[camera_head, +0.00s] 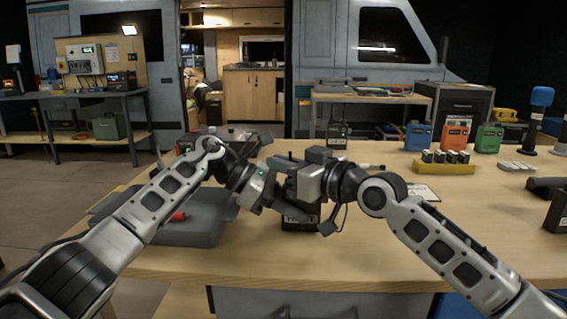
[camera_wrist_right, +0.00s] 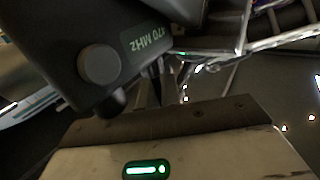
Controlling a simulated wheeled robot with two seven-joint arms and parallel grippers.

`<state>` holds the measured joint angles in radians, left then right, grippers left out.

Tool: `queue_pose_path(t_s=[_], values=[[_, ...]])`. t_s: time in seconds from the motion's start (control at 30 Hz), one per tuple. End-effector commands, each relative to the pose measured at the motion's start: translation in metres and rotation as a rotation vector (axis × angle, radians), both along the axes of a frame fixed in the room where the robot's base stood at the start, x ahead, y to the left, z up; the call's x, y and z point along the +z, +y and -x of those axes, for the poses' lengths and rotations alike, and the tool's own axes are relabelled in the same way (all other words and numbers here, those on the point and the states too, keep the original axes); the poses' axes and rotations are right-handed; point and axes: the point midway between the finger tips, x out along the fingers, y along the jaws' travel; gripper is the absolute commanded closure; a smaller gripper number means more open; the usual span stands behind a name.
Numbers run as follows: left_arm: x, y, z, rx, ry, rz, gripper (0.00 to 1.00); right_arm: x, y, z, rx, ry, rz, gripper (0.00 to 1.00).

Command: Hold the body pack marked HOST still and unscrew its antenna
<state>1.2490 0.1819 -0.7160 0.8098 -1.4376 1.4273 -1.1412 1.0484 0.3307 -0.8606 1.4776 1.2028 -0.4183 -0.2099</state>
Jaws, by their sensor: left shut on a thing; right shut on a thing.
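The black body pack (camera_head: 300,224) stands on the near middle of the table, with part of a white label showing below the grippers. My left gripper (camera_head: 318,210) reaches in from the left and is shut on the pack. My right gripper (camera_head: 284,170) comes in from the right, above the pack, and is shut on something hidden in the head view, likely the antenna. In the right wrist view a dark pack (camera_wrist_right: 120,55) marked "470 MHz" with a round knob (camera_wrist_right: 99,65) fills the upper left. Dark narrow parts show at the right fingertips (camera_wrist_right: 160,83); the antenna is unclear.
A grey tray (camera_head: 197,234) with a red item lies at left. Another pack (camera_head: 337,134) stands behind the grippers. Blue (camera_head: 418,136), orange (camera_head: 455,134) and green (camera_head: 489,139) packs stand at back right, behind a yellow battery holder (camera_head: 444,168).

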Motion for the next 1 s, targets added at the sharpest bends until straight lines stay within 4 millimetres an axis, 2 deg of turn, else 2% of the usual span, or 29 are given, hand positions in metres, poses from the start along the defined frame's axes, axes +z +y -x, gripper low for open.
queue_pose_path(t_s=[0.4,0.77,1.0], values=[[0.0,0.0,-0.0003,0.002,-0.001,-0.001,0.94,-0.0014,0.0006,0.0013,0.148,0.008,-0.001,1.0],[0.0002,0.0001,-0.0003,0.002,-0.001,0.0,0.94,-0.0012,0.0006,0.0011,0.161,0.008,-0.003,1.0],[0.0002,0.0002,-0.0003,0.0,-0.001,0.0,0.94,-0.0004,0.0017,0.0026,0.352,0.013,-0.008,1.0]])
